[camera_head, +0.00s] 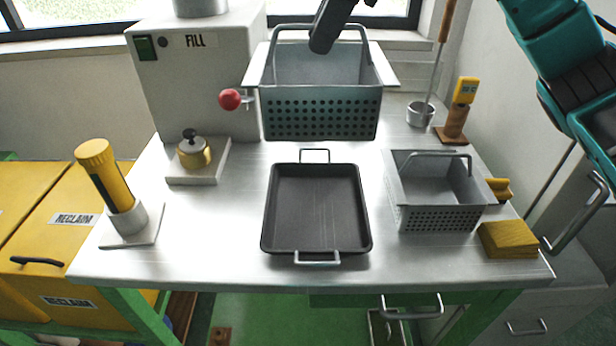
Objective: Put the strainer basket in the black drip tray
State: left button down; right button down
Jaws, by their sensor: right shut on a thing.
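A grey strainer basket (321,112) with a perforated front and a raised handle is above the back of the steel table. My right gripper (323,40) reaches down from the top edge, shut at the basket's handle; the exact grip is hard to see. The basket looks level and raised off the table. The black drip tray (316,210) lies flat and empty in the middle of the table, in front of and below the basket. It has a wire handle at its near and far ends. My left gripper is not in view.
A second grey perforated basket (436,217) stands right of the tray, beside yellow sponges (508,240). A brass pot (194,153) on a white block and a yellow torch-like tool (106,178) stand left. The FILL machine (197,80) with a red knob stands behind; a ladle (420,114) stands back right.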

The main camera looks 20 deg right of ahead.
pick_arm(q)
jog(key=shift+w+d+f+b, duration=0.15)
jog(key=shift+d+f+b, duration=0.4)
jog(key=shift+b, duration=0.65)
pick_arm(e)
notch_tip(320, 180, down, 20)
jog(key=c, duration=1.2)
grip_release()
jog(key=shift+o, duration=0.2)
jog(key=shift+r, duration=0.1)
jog(key=p+v, duration=0.1)
jog(key=v, duration=1.1)
jog(key=shift+s, duration=0.15)
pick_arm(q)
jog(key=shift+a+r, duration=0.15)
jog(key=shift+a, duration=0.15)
